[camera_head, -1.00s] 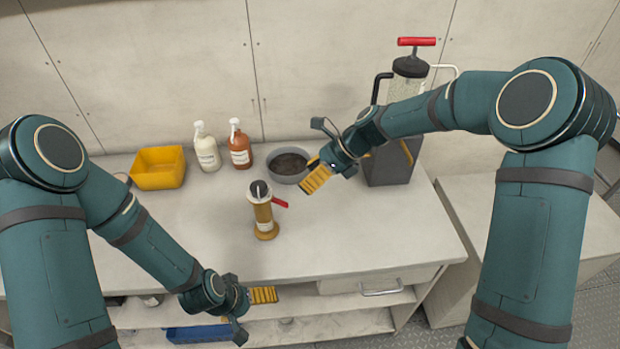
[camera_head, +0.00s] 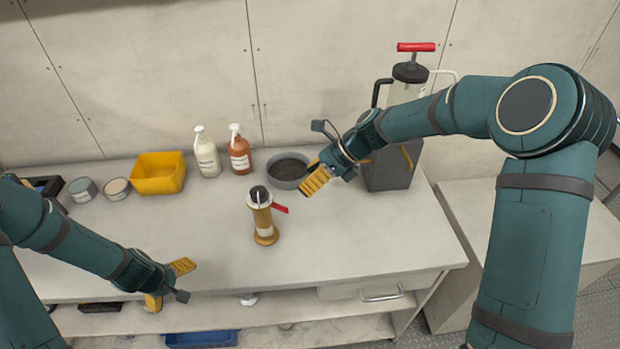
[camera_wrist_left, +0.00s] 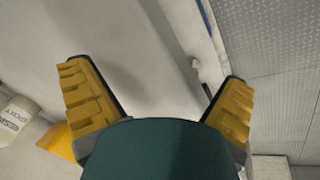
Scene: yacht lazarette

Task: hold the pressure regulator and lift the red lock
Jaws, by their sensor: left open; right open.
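The pressure regulator (camera_head: 264,222) stands upright on the worktop, with a brass-yellow body and a dark knob. My left gripper (camera_head: 170,285) is open and empty near the worktop's front edge, to the left of and nearer than the regulator. In the left wrist view its two yellow fingers (camera_wrist_left: 160,102) are spread wide. The regulator is not seen there.
On the worktop (camera_head: 330,240), a yellow bin (camera_head: 158,174), a white bottle (camera_head: 207,158), an orange bottle (camera_head: 240,155) and a grey bowl (camera_head: 287,168) stand at the back. Two cans are at back left. A large pump container (camera_head: 388,175) stands behind my right arm.

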